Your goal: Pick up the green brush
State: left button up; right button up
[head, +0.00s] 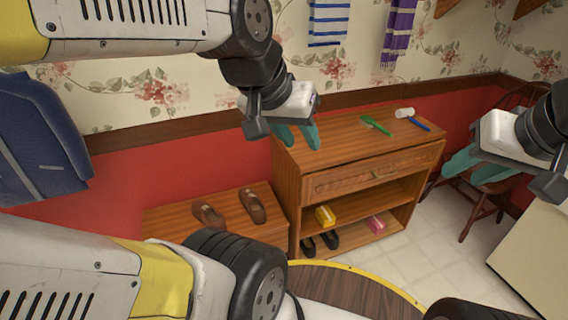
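The green brush (376,125) lies on the top of the wooden cabinet (350,150), toward its back and right of the middle. My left gripper (301,140) is to the left of the brush, over the cabinet's left end. Its two teal fingers are apart with nothing between them. My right gripper (452,168) is to the right of the cabinet, in front of the wooden chair. Its teal fingers look apart and empty. Neither gripper touches the brush.
A blue-handled tool with a white head (407,114) lies just right of the brush. A lower bench (180,222) with brown shoes (254,206) stands left. The cabinet's shelves hold a yellow item (325,215) and a pink item (376,225). A chair (490,185) stands right.

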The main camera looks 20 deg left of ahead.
aim_at(368, 122)
jog(key=i+j+z, duration=0.1)
jog(key=i+z, duration=0.25)
jog(key=i, duration=1.35)
